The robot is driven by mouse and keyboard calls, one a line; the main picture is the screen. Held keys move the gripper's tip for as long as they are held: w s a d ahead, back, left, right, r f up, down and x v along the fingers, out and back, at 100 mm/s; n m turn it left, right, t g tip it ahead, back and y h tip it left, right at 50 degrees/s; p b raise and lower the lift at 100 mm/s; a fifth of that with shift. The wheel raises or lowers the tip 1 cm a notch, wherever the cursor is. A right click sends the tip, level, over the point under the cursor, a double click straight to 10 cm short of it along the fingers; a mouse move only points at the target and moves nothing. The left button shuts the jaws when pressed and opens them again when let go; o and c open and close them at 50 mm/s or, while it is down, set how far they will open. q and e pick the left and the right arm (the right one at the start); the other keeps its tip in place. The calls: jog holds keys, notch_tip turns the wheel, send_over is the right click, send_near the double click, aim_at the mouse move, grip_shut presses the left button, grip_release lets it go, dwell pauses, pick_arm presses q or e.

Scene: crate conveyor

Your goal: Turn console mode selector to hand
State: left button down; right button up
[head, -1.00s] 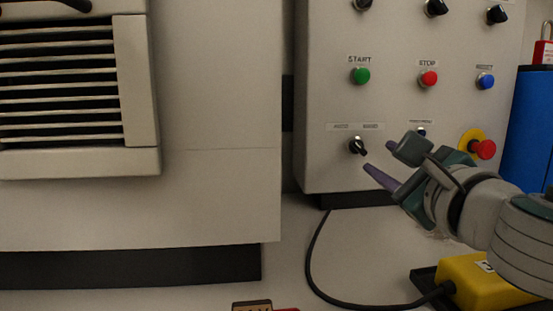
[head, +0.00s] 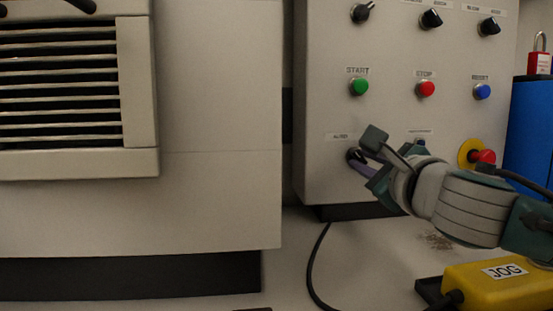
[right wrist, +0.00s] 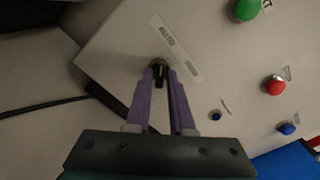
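The mode selector is a small black knob (right wrist: 159,72) low on the grey console panel (head: 320,100), beside a label (right wrist: 175,42) that reads AUTO at one end. In the right wrist view the knob sits between the tips of my right gripper (right wrist: 161,76), whose two purple fingers stand on either side of it with a gap between them. Whether they touch the knob I cannot tell. In the head view the right gripper (head: 361,152) covers most of the knob. My left gripper is in neither view.
Above are the green START (head: 359,87), red STOP (head: 425,88) and blue RESET (head: 482,91) buttons. A red emergency stop (head: 484,157) is right of the gripper. A yellow JOG box (head: 492,277) with a cable lies below. A louvred cabinet (head: 215,200) stands left.

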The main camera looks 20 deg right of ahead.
grip_shut()
dwell(0.4)
jog(key=m+p, duration=0.1)
jog(key=m, duration=0.1)
jog(key=shift+r+m+p, duration=0.1)
jog(key=shift+m+p, duration=0.2)
jog(key=shift+p, duration=0.1)
jog(key=m+p, duration=0.1)
jog(key=m, duration=0.3)
jog(key=shift+m, duration=0.3)
jog(key=m+p, duration=0.1)
jog(key=m, duration=0.4)
jog(key=shift+m, duration=0.3)
jog(key=m, duration=0.4)
jog(key=shift+m, duration=0.4)
